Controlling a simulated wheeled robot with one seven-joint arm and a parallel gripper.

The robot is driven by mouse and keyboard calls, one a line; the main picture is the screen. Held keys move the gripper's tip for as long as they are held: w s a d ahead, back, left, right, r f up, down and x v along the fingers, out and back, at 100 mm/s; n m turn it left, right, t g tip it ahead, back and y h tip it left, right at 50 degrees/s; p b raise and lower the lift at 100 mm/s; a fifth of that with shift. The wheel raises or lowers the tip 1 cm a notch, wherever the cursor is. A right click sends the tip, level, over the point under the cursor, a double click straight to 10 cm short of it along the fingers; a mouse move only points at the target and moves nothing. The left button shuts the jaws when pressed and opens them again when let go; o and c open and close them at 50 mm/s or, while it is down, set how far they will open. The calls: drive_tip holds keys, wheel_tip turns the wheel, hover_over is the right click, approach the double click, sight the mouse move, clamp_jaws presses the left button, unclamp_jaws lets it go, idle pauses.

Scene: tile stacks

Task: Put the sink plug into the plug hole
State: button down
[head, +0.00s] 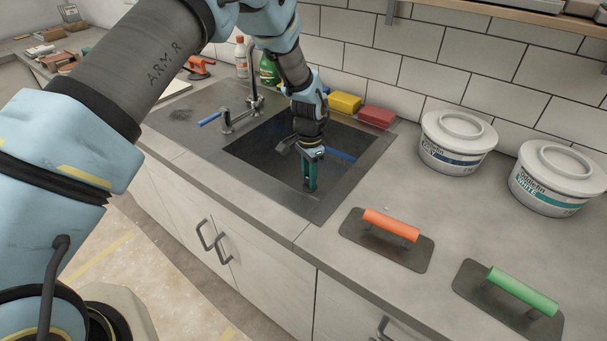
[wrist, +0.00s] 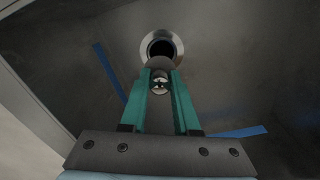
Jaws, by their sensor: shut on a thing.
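The sink plug (wrist: 158,63) is a dark, rounded piece with a shiny metal knob, held between the tips of my gripper's green fingers in the wrist view. My gripper (wrist: 160,78) is shut on it by the knob. The plug hole (wrist: 161,44) is a dark opening in a bright metal ring on the sink floor, just beyond the plug in this view. The plug overlaps the ring's near edge, and I cannot tell its height above it. In the head view my gripper (head: 310,186) points down inside the sink (head: 250,150); the plug hole is hidden there.
Blue strips (wrist: 110,72) lie on the sink floor. A tap (head: 254,95) stands behind the sink at the left. Yellow (head: 344,102) and red (head: 377,116) sponges sit at the back edge. Tubs (head: 456,140) and trowels (head: 388,238) occupy the counter at the right.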

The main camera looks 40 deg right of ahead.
sight(309, 192)
drive_tip(key=shift+w+f, duration=0.1)
drive_tip(key=shift+f, duration=0.1)
drive_tip(key=shift+f+b, duration=1.2)
drive_tip(key=shift+f, duration=1.55)
drive_tip(key=shift+a+f+b, duration=0.1)
drive_tip(key=shift+f+b, duration=0.2)
drive_tip(key=shift+b, duration=0.05)
drive_tip(key=shift+b, duration=0.35)
drive_tip(key=shift+f+b, duration=0.65)
drive_tip(key=shift+f, duration=0.2)
drive_tip(key=c, duration=0.6)
unclamp_jaws()
drive_tip(key=shift+r, duration=0.2)
